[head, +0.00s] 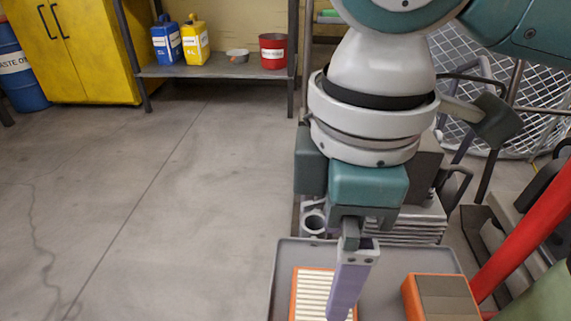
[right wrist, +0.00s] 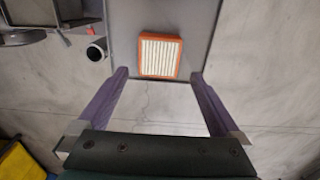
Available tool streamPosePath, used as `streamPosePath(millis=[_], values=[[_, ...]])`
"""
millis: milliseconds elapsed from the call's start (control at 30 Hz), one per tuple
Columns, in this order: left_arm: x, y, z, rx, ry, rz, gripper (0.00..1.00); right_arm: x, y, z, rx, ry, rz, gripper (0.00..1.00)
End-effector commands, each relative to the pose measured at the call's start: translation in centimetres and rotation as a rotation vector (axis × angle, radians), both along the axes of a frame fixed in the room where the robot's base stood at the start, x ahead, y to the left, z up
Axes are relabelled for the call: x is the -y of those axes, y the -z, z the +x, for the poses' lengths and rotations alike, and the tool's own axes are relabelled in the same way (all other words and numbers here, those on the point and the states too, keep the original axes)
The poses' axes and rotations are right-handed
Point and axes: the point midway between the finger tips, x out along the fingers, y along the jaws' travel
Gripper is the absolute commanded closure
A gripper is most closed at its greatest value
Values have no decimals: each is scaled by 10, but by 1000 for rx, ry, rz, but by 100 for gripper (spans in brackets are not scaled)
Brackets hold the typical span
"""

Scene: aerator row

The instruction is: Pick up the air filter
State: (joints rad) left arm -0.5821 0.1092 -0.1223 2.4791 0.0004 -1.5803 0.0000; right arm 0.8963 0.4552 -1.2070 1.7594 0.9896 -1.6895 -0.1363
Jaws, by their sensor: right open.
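The air filter (head: 308,292) is a flat block with an orange frame and white pleats. It lies on a grey tray (head: 283,262) at the bottom of the head view, partly hidden by my right gripper (head: 343,305). In the right wrist view the filter (right wrist: 160,55) shows whole, just beyond the fingertips and between their lines. My right gripper (right wrist: 158,76) is open and empty, its two purple fingers wide apart. No contact with the filter shows. My left gripper is in neither view.
An orange box with a grey-brown top (head: 440,298) sits on the tray's right side. A red bar (head: 525,235) slants at the right. Grey machine parts (head: 405,230) stand behind the tray. The floor (head: 150,220) at left is clear.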

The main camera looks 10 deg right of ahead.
Motion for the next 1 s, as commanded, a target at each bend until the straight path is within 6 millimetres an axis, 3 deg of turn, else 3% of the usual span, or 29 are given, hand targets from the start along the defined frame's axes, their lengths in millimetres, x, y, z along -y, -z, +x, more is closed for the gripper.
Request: streamPosePath(millis=[300, 467, 767, 1000], values=[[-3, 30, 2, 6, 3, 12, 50, 3, 43, 1, -3, 0, -11, 0], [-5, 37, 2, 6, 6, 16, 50, 3, 54, 1, -1, -1, -9, 0], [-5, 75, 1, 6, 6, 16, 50, 3, 97, -1, -1, -1, -10, 0], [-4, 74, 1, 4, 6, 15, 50, 3, 98, -1, 1, -1, -9, 0]])
